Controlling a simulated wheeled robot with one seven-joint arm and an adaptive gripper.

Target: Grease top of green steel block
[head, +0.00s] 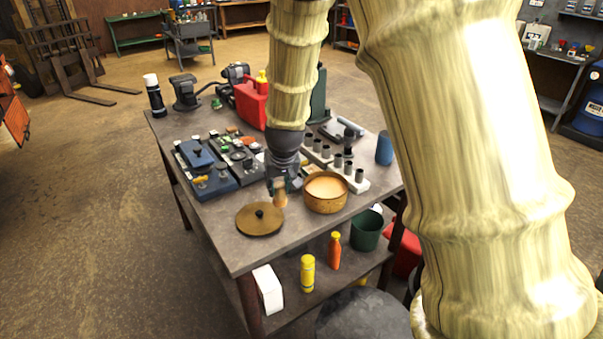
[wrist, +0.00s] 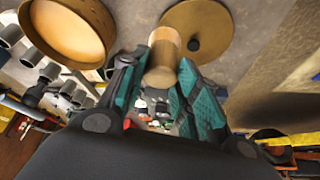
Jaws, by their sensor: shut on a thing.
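My gripper (head: 283,186) hangs over the front of the workbench, between a round tan tub and a brass-coloured lid. In the wrist view my gripper (wrist: 160,88) has teal fingers on both sides of a tan, wood-like cylinder (wrist: 163,56). The cylinder (head: 280,197) points down below the fingers in the head view; whether it touches the bench is unclear. The open tub (head: 326,205) holds a pale tan filling and also shows in the wrist view (wrist: 98,52). I cannot pick out the green steel block for certain; a tall dark green object (head: 319,92) stands behind my arm.
The lid (head: 259,220) with a black knob lies left of the tub. Grey cylinders on a pale rack (head: 350,178) stand behind the tub. Dark trays of small parts (head: 206,178), a red can (head: 250,104) and a blue cylinder (head: 384,148) also occupy the bench (head: 222,235). Its front-left corner is clear.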

